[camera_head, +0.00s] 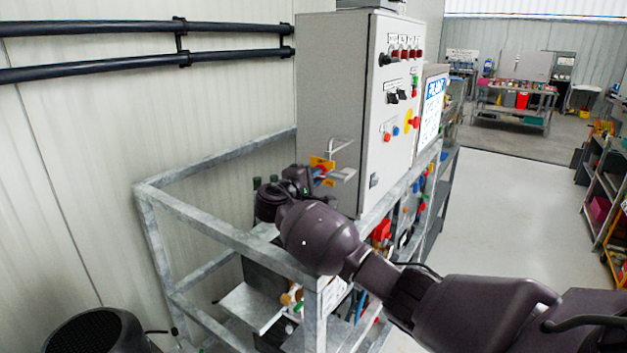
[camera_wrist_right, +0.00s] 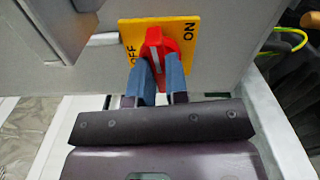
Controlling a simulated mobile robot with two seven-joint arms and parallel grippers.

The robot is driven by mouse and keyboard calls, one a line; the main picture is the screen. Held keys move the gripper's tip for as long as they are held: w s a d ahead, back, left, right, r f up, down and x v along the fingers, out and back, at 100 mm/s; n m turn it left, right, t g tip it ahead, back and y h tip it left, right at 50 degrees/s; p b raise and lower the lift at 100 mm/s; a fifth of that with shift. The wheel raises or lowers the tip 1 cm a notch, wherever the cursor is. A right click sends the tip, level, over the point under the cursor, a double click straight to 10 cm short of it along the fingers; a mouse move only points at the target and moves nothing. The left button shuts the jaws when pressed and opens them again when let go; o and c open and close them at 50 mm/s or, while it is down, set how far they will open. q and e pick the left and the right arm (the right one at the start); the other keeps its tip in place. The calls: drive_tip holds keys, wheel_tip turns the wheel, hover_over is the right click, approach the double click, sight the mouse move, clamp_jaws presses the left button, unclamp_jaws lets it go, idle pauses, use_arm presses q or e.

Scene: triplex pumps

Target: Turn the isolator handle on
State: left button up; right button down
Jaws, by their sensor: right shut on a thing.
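The isolator handle (camera_wrist_right: 154,42) is red with a white stripe and sits on a yellow plate (camera_wrist_right: 183,27) marked OFF on the left and ON on the right. In the right wrist view the stripe points up the picture, between the two words. My right gripper (camera_wrist_right: 158,72) is shut on the handle, a blue-grey finger on each side. In the head view the yellow plate (camera_head: 322,162) shows at the lower left side of the grey control cabinet (camera_head: 335,100); my right gripper (camera_head: 314,175) reaches it and partly hides the handle. My left gripper is not in view.
A galvanised metal frame (camera_head: 215,235) surrounds the cabinet's base, and my right arm passes over its rail. Black pipes (camera_head: 100,27) run along the wall at left. Open floor (camera_head: 500,215) lies right of the cabinet, with shelves (camera_head: 600,195) beyond.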

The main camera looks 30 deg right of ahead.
drive_tip(key=shift+f, duration=0.1)
idle(0.4)
drive_tip(key=c, duration=1.1)
unclamp_jaws()
drive_tip(key=shift+a, duration=0.15)
drive_tip(key=shift+b+v, duration=0.3)
drive_tip(key=shift+v, duration=5.05)
